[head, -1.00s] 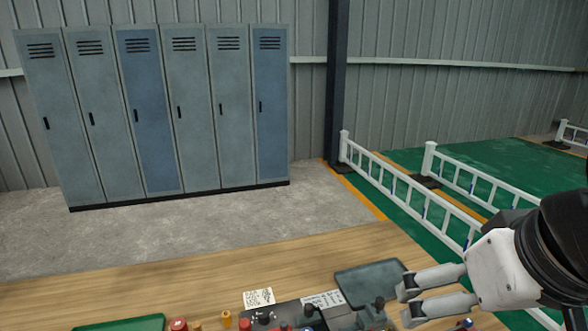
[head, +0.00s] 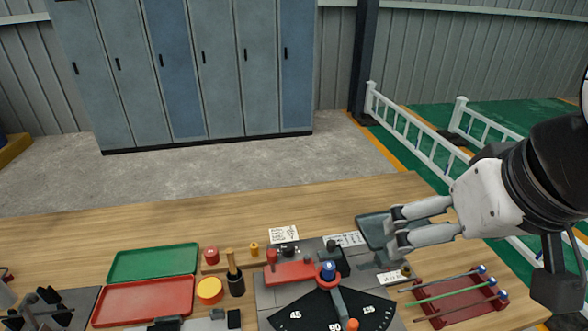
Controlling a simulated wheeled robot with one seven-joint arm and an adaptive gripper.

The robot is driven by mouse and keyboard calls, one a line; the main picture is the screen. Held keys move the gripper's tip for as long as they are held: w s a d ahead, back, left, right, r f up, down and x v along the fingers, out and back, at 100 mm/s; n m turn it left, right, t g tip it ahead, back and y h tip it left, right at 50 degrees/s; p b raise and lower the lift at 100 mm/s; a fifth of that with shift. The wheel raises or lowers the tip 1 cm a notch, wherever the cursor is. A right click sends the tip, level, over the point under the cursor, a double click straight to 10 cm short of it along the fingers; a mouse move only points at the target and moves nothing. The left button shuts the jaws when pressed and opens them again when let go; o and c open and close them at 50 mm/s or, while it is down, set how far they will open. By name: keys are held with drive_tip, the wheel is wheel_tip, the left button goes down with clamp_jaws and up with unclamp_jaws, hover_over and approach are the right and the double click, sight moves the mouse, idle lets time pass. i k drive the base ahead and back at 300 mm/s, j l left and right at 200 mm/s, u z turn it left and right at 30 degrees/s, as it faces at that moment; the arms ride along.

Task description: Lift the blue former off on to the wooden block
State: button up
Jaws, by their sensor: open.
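The blue former (head: 328,269) is a small blue cylinder standing upright at the pivot of the bending fixture, above the black angle dial (head: 318,312). The wooden block (head: 226,266) is a low strip behind the hammer, left of the fixture. A red former (head: 211,254) and a smaller yellow former (head: 254,248) stand on it. My gripper (head: 393,230) is open and empty, right of and behind the blue former and well apart from it. Its fingers point left, over the grey-green tray.
A green tray (head: 153,262) and a red tray (head: 144,300) lie on the left. A red rack (head: 455,300) holding several rods is at right. The grey-green tray (head: 371,230) lies under my gripper.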

sight(328, 272)
drive_tip(key=l+u, duration=0.1)
drive_tip(key=u, duration=0.2)
drive_tip(key=k, duration=0.55)
drive_tip(key=i+l+u, duration=0.4)
drive_tip(key=l, duration=0.35)
drive_tip(key=i, duration=0.05)
